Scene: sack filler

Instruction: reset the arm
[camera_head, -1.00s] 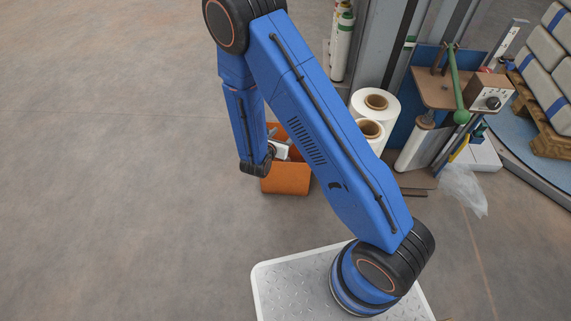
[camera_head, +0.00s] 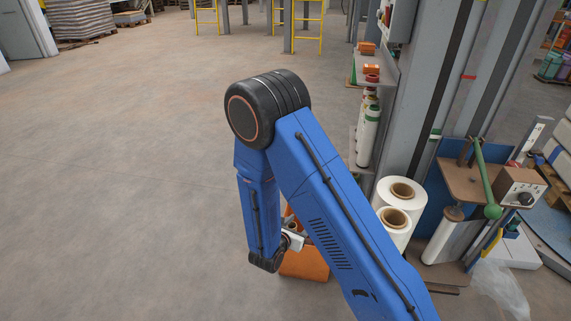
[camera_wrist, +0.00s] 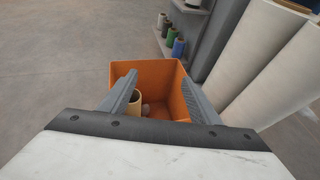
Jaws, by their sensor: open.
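My arm is a blue arm with black joints, bent with its elbow high in the head view. My gripper (camera_wrist: 165,92) shows in the wrist view with its two grey fingers wide apart and nothing between them. It points at an orange bin (camera_wrist: 150,72) whose open top faces it. Inside the bin lie a tan roll (camera_wrist: 134,103) and a small pale item (camera_wrist: 146,109). In the head view the bin (camera_head: 305,264) stands on the floor, partly hidden behind my arm. The gripper's fingers are mostly hidden there.
White film rolls (camera_head: 394,217) stand right of the bin, beside a grey post (camera_head: 433,85) and shelves (camera_head: 375,75) with spools. A wrapping unit with a green handle (camera_head: 483,170) is further right. The floor on the left is clear.

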